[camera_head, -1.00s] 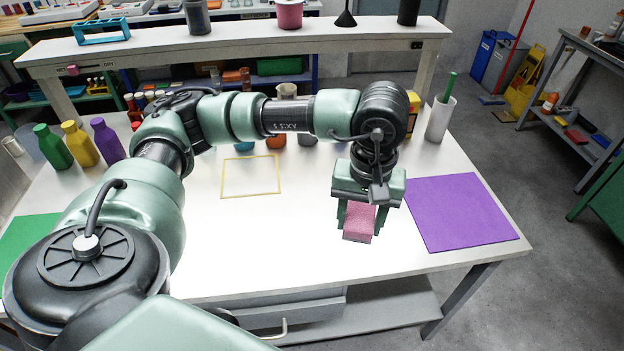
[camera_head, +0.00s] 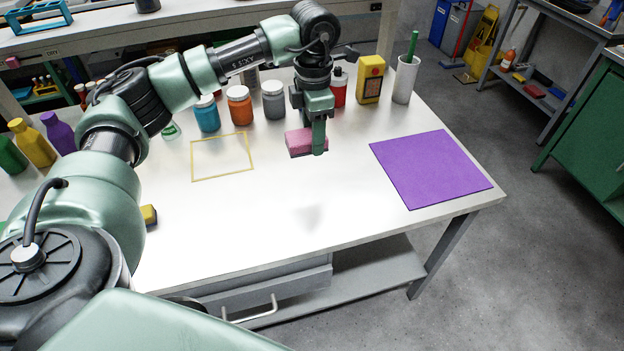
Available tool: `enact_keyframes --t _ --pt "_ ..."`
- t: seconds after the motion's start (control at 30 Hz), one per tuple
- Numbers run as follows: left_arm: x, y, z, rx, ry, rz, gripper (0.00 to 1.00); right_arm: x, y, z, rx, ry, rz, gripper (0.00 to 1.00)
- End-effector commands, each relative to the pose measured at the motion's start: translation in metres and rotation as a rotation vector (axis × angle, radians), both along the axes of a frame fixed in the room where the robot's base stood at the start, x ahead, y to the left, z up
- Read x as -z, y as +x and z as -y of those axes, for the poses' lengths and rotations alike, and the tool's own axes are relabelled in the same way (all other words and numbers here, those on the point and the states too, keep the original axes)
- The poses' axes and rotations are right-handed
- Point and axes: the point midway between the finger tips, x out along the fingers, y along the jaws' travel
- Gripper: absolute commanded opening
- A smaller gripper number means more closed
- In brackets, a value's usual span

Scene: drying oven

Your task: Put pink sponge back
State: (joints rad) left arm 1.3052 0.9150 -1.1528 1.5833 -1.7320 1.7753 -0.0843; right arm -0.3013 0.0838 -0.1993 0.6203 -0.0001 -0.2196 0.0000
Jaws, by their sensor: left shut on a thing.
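The pink sponge (camera_head: 299,143) is held by my left gripper (camera_head: 318,142), which is shut on it. The sponge is above the white table, apart from its surface, with a faint shadow below. It is right of the yellow square outline (camera_head: 222,178) marked on the table and left of the purple mat (camera_head: 430,168). My right gripper is not in view.
Jars in blue (camera_head: 207,114), orange (camera_head: 240,105) and grey (camera_head: 273,100) stand behind the outline. A yellow block (camera_head: 149,215) lies beside my left arm. The table's front middle is clear.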

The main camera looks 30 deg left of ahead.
Motion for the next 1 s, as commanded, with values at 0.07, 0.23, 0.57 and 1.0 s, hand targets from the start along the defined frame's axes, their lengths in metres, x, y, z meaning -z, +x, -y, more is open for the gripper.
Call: enact_keyframes --t 0.07,0.23,0.57,1.0 --pt "0.022 -0.002 0.0 0.001 0.001 -0.006 0.17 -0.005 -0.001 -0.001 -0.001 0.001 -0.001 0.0" --pt "0.065 -0.001 0.0 0.004 0.0 -0.004 0.17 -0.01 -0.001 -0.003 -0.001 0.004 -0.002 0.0" --pt "0.106 -0.001 0.001 0.004 0.0 -0.001 0.17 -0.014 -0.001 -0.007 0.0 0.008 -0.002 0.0" --pt "0.143 0.0 0.001 0.005 -0.001 0.001 0.17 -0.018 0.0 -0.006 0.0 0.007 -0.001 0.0"
